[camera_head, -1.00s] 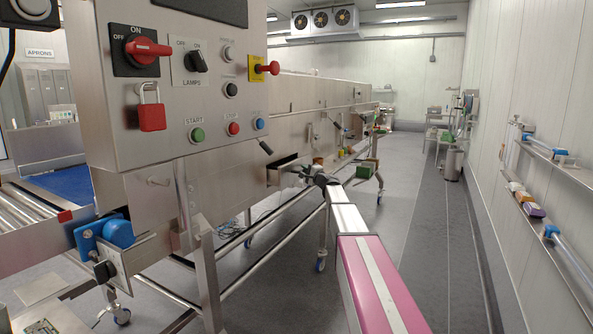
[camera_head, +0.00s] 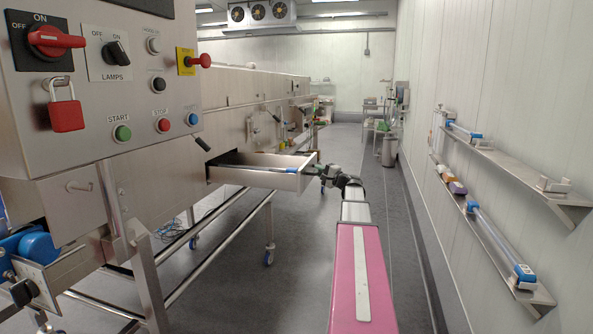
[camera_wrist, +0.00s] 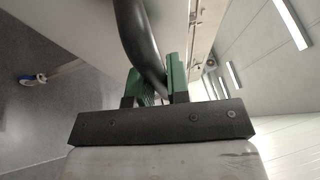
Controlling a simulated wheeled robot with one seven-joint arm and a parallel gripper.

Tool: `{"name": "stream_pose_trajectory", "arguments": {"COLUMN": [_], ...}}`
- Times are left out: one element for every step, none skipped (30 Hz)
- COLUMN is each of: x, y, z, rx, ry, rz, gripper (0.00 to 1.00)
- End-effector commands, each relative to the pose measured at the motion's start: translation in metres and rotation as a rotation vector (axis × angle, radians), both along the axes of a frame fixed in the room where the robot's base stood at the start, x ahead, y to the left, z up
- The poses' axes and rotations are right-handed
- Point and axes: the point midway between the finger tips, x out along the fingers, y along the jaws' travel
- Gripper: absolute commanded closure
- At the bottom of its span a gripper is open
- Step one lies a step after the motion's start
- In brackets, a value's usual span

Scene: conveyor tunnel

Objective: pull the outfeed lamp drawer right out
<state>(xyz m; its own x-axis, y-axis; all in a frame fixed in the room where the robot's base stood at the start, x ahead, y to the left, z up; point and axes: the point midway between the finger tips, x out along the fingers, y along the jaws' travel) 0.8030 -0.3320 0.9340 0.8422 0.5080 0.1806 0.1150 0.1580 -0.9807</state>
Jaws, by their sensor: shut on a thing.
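The outfeed lamp drawer (camera_head: 262,180) is a shallow metal tray that stands well out from the side of the conveyor tunnel, toward the aisle. A blue-ended lamp tube (camera_head: 250,169) lies in it. My gripper (camera_head: 318,172) is at the drawer's outer front. In the wrist view my gripper (camera_wrist: 156,82) has its green jaws shut around a dark curved bar handle (camera_wrist: 138,40) on the pale drawer front (camera_wrist: 85,35). The inner end of the drawer is hidden inside the tunnel opening.
The control panel (camera_head: 110,85) with switches and a red padlock (camera_head: 65,114) is at the left. Wall shelves (camera_head: 500,225) with lamp tubes (camera_head: 497,242) run along the right. The aisle floor (camera_head: 300,245) around my arm is clear.

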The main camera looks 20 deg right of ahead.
Motion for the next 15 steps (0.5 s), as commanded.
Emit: {"name": "stream_pose_trajectory", "arguments": {"x": [-0.013,-0.019,-0.027,-0.033,-0.039,-0.046,-0.051,-0.057,-0.063,-0.068,-0.072,-0.078,-0.082,-0.085,-0.09], "y": [-0.017,-0.025,-0.037,-0.045,-0.053,-0.063,-0.071,-0.079,-0.087,-0.094,-0.101,-0.108,-0.114,-0.119,-0.124], "z": [-0.001,-0.001,-0.001,-0.001,-0.001,-0.001,-0.001,-0.001,-0.001,-0.001,-0.001,-0.001,-0.001,-0.001,-0.001], "rx": [-0.002,-0.002,-0.001,-0.001,-0.001,-0.001,-0.001,-0.001,-0.002,-0.001,-0.002,-0.002,-0.002,-0.002,-0.002], "ry": [0.001,0.001,0.002,0.002,0.002,0.002,0.002,0.002,0.002,0.002,0.002,0.002,0.003,0.003,0.002], "rz": [-0.005,-0.004,-0.005,-0.004,-0.005,-0.004,-0.004,-0.004,-0.003,-0.004,-0.003,-0.002,-0.003,-0.003,-0.001], "gripper": [1.0,1.0,1.0,1.0,1.0,1.0,1.0,1.0,1.0,1.0,1.0,1.0,1.0,1.0,1.0]}}
